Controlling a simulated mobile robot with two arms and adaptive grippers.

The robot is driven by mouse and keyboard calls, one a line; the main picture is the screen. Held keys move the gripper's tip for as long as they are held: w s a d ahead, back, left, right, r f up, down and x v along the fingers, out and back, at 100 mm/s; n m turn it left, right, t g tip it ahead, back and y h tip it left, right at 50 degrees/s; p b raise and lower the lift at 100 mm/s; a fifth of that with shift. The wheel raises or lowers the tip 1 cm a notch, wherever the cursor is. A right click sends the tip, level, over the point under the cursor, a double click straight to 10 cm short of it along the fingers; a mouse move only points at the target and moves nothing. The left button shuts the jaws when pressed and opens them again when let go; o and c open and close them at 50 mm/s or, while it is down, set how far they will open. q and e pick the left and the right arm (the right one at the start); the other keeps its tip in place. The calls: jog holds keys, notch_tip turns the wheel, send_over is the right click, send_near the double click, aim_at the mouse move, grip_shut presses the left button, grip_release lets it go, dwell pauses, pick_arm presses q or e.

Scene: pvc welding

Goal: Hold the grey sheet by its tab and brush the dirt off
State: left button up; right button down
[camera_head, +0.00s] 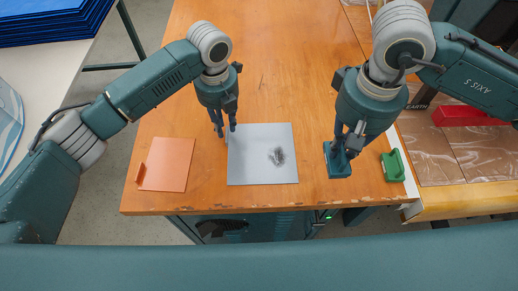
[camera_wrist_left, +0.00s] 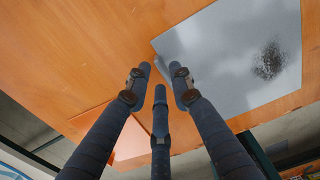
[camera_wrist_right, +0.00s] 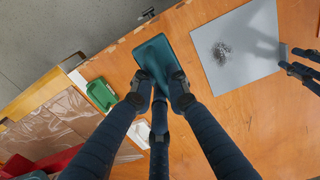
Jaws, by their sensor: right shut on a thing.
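The grey sheet (camera_head: 250,170) lies flat on the wooden table, with a dark patch of dirt (camera_head: 277,156) right of its middle. Its tab (camera_wrist_right: 283,52) is at the edge by my left gripper, mostly hidden in the head view. My left gripper (camera_head: 226,134) points down at the sheet's left edge. Its fingers (camera_wrist_left: 162,70) are apart around the tab area, and I see no clear grip. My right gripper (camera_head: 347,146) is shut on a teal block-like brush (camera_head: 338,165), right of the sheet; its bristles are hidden. The brush also shows in the right wrist view (camera_wrist_right: 158,58).
An orange sheet (camera_head: 168,165) with a tab lies left of the grey sheet. A green holder-like object (camera_head: 393,165) sits right of the brush. A red box (camera_head: 465,115) and clear plastic wrap (camera_head: 435,160) are further right. The table's front edge is close; the table behind is clear.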

pick_arm(q)
jog(key=shift+f, duration=1)
jog(key=shift+c, duration=0.5)
grip_shut()
jog(key=shift+s+d+f, duration=0.15)
dwell(0.5)
